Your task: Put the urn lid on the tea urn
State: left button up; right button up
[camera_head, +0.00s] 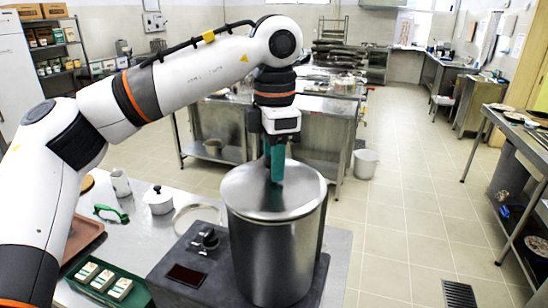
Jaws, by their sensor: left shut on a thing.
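The tea urn (276,255) is a tall brushed-metal cylinder, standing upright on a dark base at the front middle. The urn lid (247,192) is a round, shiny metal disc, level over the urn's mouth and covering it. I cannot tell whether its rim rests fully on the urn or sits slightly above it. My left gripper (275,170) points straight down over the middle of the lid. Its teal fingers are shut on the lid's handle, which they hide. The urn's inside is hidden by the lid. My right gripper is out of view.
The dark base has a black knob (207,239). On the counter to the left are a green tray (146,294) with small boxes, a white lidded pot (158,200), a green-handled item (111,213) and a white mug (120,183). Open floor (410,230) lies to the right.

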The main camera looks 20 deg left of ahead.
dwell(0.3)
pick_arm(q)
jog(key=o, duration=1.2)
